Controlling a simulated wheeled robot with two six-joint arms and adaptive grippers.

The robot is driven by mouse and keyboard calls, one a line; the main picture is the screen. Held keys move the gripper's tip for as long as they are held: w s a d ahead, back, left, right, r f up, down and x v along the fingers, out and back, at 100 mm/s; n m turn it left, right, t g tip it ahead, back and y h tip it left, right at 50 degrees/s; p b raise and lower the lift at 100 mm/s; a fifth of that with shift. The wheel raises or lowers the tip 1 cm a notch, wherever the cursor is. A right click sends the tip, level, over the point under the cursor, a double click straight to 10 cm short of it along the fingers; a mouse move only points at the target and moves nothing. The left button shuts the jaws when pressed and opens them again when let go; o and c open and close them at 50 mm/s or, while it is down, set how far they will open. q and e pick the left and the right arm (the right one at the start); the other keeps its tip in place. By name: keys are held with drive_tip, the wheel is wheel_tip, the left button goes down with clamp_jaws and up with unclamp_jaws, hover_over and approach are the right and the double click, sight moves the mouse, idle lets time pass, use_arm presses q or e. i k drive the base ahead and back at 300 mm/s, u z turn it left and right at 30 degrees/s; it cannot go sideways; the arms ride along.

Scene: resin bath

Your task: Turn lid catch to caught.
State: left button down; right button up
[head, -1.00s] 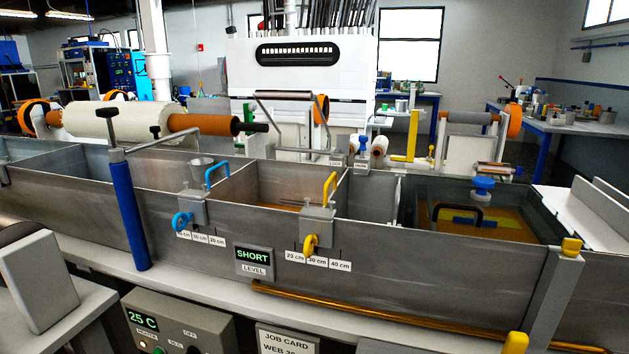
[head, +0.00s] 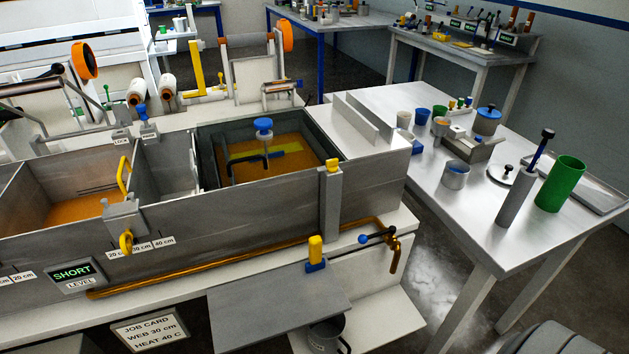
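No part in view is labelled as the lid catch, so I cannot tell for sure which one it is. A yellow-topped grey post (head: 332,185) stands upright against the front wall of the metal bath (head: 230,195), near its right end. A yellow knob on a blue base (head: 316,252) sits on the ledge below it. A blue knob on a stem (head: 263,125) and a black handle (head: 250,164) show at the right bath compartment, over amber liquid (head: 285,152). Neither of my grippers is in view.
A brass pipe (head: 200,271) runs along the bath front to a blue-handled tap (head: 377,237). A grey panel (head: 280,306) juts out below, above a dark pot (head: 327,336). At right, a white table (head: 430,190) holds cups, a green cylinder (head: 560,184) and a tray.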

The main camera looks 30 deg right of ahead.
sight(332, 165)
drive_tip(key=z, duration=3.7)
drive_tip(key=k, duration=0.85)
drive_tip(key=u, duration=0.9)
